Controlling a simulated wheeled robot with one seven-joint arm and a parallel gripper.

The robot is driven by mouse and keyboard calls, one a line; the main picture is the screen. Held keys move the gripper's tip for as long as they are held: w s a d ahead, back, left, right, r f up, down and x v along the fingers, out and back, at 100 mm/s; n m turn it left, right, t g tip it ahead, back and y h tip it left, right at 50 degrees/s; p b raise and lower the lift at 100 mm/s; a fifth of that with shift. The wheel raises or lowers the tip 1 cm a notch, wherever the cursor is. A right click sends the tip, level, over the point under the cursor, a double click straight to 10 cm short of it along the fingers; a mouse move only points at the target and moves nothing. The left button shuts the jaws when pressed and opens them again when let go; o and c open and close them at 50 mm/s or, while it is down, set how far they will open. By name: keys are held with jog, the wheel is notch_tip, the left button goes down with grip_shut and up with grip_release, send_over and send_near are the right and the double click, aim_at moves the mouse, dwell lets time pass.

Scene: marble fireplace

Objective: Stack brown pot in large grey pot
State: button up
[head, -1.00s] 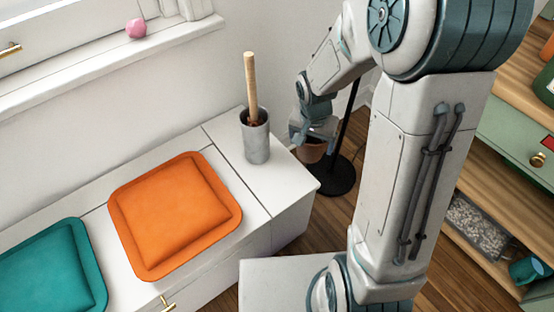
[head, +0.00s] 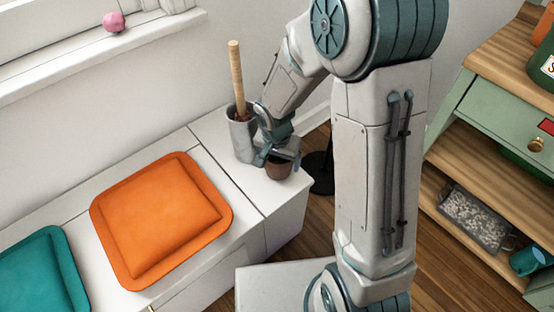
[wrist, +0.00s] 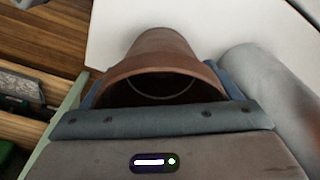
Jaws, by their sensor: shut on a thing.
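The brown pot (head: 278,169) is in my gripper (head: 279,155), over the right end of the white bench. In the wrist view the brown pot (wrist: 165,52) lies between the jaws, its open rim towards the camera. I cannot tell whether it touches the bench. The large grey pot (head: 241,143) stands upright on the bench, just left of my gripper, with a wooden stick (head: 236,75) rising from it. My gripper partly hides its right side. A grey rounded surface, likely this pot (wrist: 268,90), shows close at the right of the wrist view.
An orange cushion (head: 160,220) and a teal cushion (head: 42,275) lie on the white bench (head: 245,198) to the left. A black round stand base (head: 320,172) is on the floor right of the bench. A green and wood shelf unit (head: 490,110) stands at the right.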

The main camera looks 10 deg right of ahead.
jog(key=shift+f, duration=0.1)
jog(key=shift+f, duration=0.15)
jog(key=o, duration=0.9)
